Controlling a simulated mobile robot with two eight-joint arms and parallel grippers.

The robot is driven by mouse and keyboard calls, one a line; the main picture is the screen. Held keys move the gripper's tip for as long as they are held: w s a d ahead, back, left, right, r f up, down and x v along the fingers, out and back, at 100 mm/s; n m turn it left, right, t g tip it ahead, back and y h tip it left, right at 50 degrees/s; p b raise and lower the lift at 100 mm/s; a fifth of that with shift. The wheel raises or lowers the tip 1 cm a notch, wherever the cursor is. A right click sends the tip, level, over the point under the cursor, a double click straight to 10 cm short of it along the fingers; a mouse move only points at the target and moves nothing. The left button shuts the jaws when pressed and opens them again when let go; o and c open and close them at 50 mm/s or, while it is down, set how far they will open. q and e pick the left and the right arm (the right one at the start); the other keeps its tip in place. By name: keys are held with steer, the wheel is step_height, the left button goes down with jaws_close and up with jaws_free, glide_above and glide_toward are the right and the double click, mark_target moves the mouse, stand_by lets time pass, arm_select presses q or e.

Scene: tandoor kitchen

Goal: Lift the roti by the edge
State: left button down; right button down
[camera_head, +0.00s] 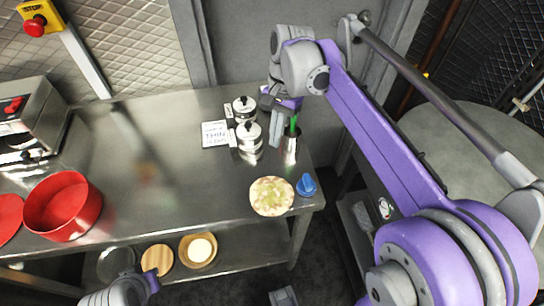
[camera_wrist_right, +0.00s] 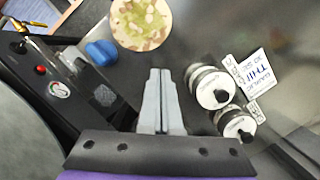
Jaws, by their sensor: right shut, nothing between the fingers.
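The roti (camera_head: 271,196), a round pale flatbread with greenish and brown patches, lies flat on the steel table near its front right corner. It also shows at the top of the right wrist view (camera_wrist_right: 143,20), partly cut off by the frame. My right gripper (camera_head: 275,145) is shut and empty, behind the roti and apart from it, beside the steel canisters. In the right wrist view its two grey fingers (camera_wrist_right: 160,73) are together and point towards the roti. My left gripper does not show clearly; only a grey and purple arm part is at the bottom left.
A blue object (camera_head: 306,186) stands right beside the roti. Two lidded steel canisters (camera_head: 249,143), a white sign (camera_head: 215,134) and a steel cup (camera_head: 290,150) with something green are behind it. A red round pan (camera_head: 63,207) is at left. The table's middle is clear.

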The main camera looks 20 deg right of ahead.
mark_target(259, 186)
steer(key=x, duration=0.9)
steer(key=shift+f+b, duration=0.2)
steer(key=shift+b, duration=0.1)
steer(key=shift+s+a, duration=0.7)
steer(key=shift+a, duration=0.35)
steer(key=shift+s+a, duration=0.75)
steer(key=shift+a, duration=0.3)
